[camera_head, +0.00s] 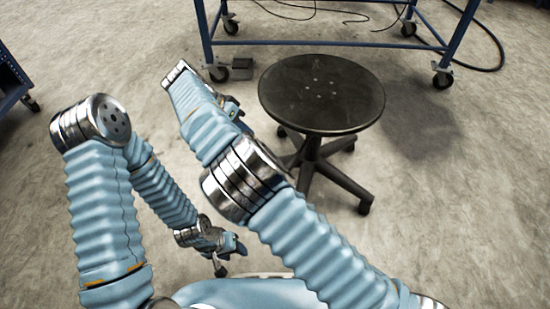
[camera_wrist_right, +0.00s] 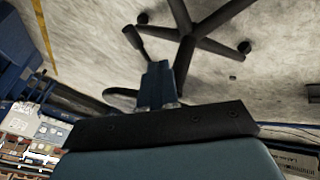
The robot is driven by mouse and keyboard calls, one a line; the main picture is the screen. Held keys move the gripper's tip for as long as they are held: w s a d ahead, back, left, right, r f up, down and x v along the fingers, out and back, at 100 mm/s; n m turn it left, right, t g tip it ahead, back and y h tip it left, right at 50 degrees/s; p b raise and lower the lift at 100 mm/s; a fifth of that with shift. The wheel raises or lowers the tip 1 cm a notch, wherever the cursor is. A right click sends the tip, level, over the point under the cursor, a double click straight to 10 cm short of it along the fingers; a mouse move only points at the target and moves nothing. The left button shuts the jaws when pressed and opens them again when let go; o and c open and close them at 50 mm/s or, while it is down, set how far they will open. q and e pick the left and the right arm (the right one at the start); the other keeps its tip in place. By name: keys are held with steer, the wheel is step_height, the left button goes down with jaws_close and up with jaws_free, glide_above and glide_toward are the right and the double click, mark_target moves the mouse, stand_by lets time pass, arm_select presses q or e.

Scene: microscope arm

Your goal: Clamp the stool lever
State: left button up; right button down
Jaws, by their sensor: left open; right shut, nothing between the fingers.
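The stool (camera_head: 322,95) has a round dark seat and a dark star base on casters. Its lever is hidden under the seat in the head view. In the right wrist view, what looks like the lever (camera_wrist_right: 150,30) is a thin dark rod with a wider end beside the stool base (camera_wrist_right: 205,40). My right gripper (camera_wrist_right: 157,65) is shut and empty, its blue fingers pointing toward the rod; whether they touch it is unclear. In the head view it is mostly behind my right forearm, left of the seat. My left gripper (camera_head: 231,258) is open and empty, low near my base.
A blue-framed table (camera_head: 330,42) on casters stands behind the stool, with cables on the floor. A small grey box (camera_head: 242,69) lies near its left leg. Another blue frame (camera_head: 12,80) stands at far left. The floor right of the stool is clear.

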steer(key=shift+f, duration=0.1)
steer(key=s+d+f+b, duration=0.1)
steer(key=d+f+b, duration=0.1)
steer(key=d+f, duration=0.7)
steer(key=shift+s, duration=0.1)
stand_by(0.5)
